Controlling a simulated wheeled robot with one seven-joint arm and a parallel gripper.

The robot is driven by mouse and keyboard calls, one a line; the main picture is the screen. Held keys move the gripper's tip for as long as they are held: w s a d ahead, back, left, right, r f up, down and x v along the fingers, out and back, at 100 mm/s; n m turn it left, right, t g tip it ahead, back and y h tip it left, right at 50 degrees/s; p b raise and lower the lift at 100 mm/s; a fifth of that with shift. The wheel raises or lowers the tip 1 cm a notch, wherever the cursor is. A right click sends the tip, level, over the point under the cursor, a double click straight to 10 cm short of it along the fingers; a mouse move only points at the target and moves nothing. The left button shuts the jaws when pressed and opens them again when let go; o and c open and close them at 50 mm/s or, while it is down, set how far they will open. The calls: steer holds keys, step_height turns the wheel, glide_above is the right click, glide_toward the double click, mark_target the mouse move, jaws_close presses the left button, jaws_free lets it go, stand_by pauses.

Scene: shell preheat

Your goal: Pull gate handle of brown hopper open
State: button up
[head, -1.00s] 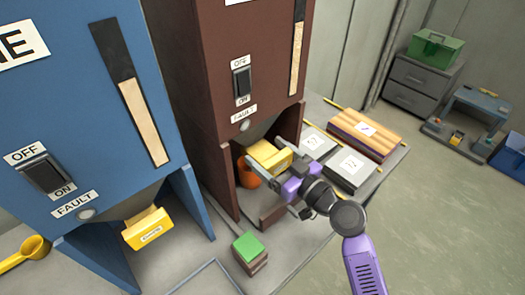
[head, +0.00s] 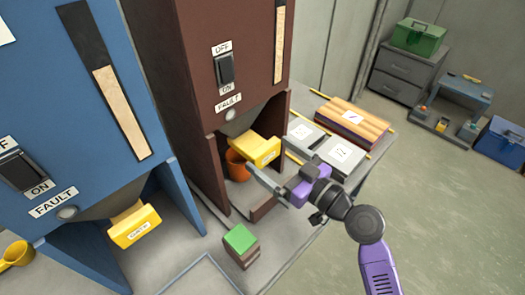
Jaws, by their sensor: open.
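The brown hopper (head: 243,110) stands in the middle of the head view. Its yellow gate handle (head: 259,151) sticks out below the chute, toward the front. An orange cup (head: 236,166) stands under it inside the hopper's legs. My gripper (head: 262,175) is just in front of and below the yellow handle, its fingers apart with nothing visible between them. From this view I cannot tell whether a finger touches the handle.
A blue hopper (head: 95,110) with its own yellow handle (head: 134,225) stands to the left. A green-topped block (head: 240,238) sits on the table in front. Grey boxes (head: 340,154) and a wooden slatted block (head: 352,121) lie to the right. A yellow scoop (head: 17,254) lies at far left.

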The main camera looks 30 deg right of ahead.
steer(key=shift+v, duration=1.15)
steer(key=s+f+m+g+h, duration=0.1)
steer(key=s+f+m+h, duration=0.15)
steer(key=s+f, duration=0.4)
steer(key=s+f+m+g+h, duration=0.1)
steer(key=s+f+h, duration=0.25)
steer(key=s, duration=0.55)
steer(key=a+r+v, duration=0.1)
steer(key=v, duration=0.8)
steer(key=a+r+v, duration=0.1)
steer(key=a+v, duration=0.1)
steer(key=v, duration=0.7)
